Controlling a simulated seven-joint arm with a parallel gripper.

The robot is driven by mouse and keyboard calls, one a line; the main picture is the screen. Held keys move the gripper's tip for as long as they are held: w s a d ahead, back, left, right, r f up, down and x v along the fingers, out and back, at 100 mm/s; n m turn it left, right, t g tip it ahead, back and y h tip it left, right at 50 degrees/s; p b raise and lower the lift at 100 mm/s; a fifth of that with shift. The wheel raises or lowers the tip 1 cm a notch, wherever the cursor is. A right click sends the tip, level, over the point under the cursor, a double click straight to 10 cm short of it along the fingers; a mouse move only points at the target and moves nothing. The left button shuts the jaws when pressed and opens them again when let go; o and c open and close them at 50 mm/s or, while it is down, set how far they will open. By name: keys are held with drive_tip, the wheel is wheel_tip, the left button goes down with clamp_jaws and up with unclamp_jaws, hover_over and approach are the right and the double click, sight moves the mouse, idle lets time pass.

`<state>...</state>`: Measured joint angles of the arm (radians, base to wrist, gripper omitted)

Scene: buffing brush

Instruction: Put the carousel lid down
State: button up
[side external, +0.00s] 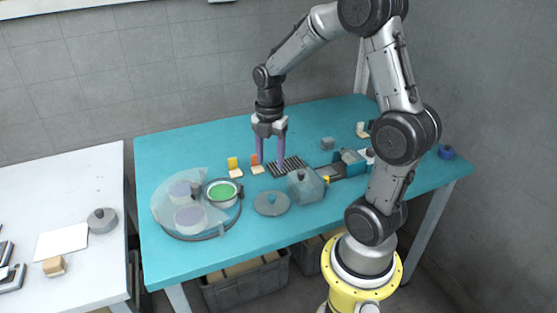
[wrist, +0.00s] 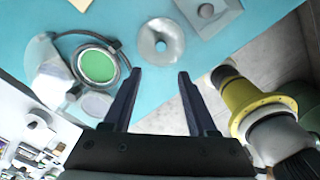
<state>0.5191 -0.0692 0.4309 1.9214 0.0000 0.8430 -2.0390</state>
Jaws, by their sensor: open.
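The carousel (side external: 212,236) is a round dark-rimmed unit at the left of the teal table. A clear cover (side external: 163,196) lies over its left part, and pale round pads show through it. A green disc (side external: 222,192) sits in the uncovered part; it also shows in the wrist view (wrist: 96,66). I cannot tell which is the carousel lid. My gripper (side external: 270,163) is open and empty, pointing down behind the grey lid.
A grey box with a knob (side external: 305,188) stands right of the lid. A dark slotted rack (side external: 287,167) lies beside my gripper. A white table (side external: 90,270) is at the left. The teal front edge is clear.

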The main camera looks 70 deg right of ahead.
drive_tip(key=s+a+r+m+t, duration=0.2)
drive_tip(key=s+a+r+m, duration=0.3)
drive_tip(key=a+m, duration=0.3)
drive_tip(key=s+a+r+m+t, duration=0.3)
drive_tip(key=s+a+r+m, duration=0.3)
drive_tip(key=a+m, duration=0.2)
drive_tip(key=shift+s+r+m, duration=0.15)
drive_tip(key=shift+s+m, duration=0.1)
drive_tip(key=shift+m, duration=0.45)
idle(0.9)
